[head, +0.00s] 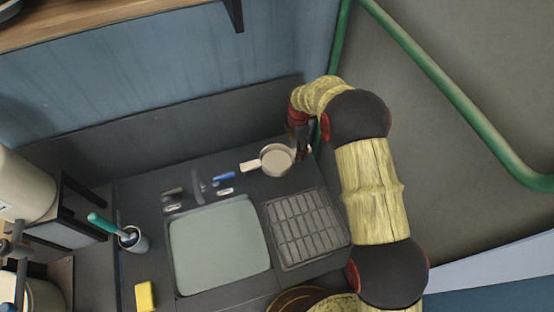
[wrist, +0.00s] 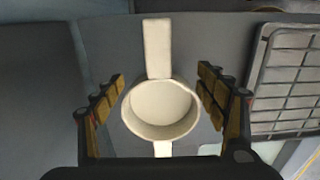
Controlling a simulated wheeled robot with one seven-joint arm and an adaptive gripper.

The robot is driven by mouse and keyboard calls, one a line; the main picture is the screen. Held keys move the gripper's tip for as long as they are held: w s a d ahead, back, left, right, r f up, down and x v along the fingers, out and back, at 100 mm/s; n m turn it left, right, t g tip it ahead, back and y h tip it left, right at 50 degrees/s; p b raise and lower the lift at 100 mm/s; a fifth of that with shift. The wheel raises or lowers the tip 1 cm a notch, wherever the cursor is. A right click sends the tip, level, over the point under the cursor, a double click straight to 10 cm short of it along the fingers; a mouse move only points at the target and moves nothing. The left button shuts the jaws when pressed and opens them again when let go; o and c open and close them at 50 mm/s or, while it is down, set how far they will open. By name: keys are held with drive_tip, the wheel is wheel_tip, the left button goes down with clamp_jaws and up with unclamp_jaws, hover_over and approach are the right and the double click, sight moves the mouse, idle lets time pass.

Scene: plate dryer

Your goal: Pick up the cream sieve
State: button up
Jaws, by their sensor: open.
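The cream sieve (head: 276,160) is a round cup with a flat handle. It sits on the dark counter behind the drying rack, its handle pointing left in the head view. In the wrist view the sieve (wrist: 160,104) lies between my two fingers, its handle pointing up and a short tab showing below the bowl. My gripper (wrist: 162,98) is open, with a finger on each side of the bowl and gaps between. In the head view my gripper (head: 301,148) is just right of the sieve, partly dark against the counter.
A ribbed drying rack (head: 308,228) and a pale sink (head: 218,246) lie in front of the sieve. A faucet (head: 197,187) and a blue item (head: 223,177) are to its left. The back wall (head: 190,135) is close behind. A yellow sponge (head: 146,296) lies far left.

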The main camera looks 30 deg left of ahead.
drive_tip(key=shift+f, duration=2.7)
drive_tip(key=c, duration=0.3)
drive_tip(key=c, duration=1.5)
clamp_jaws()
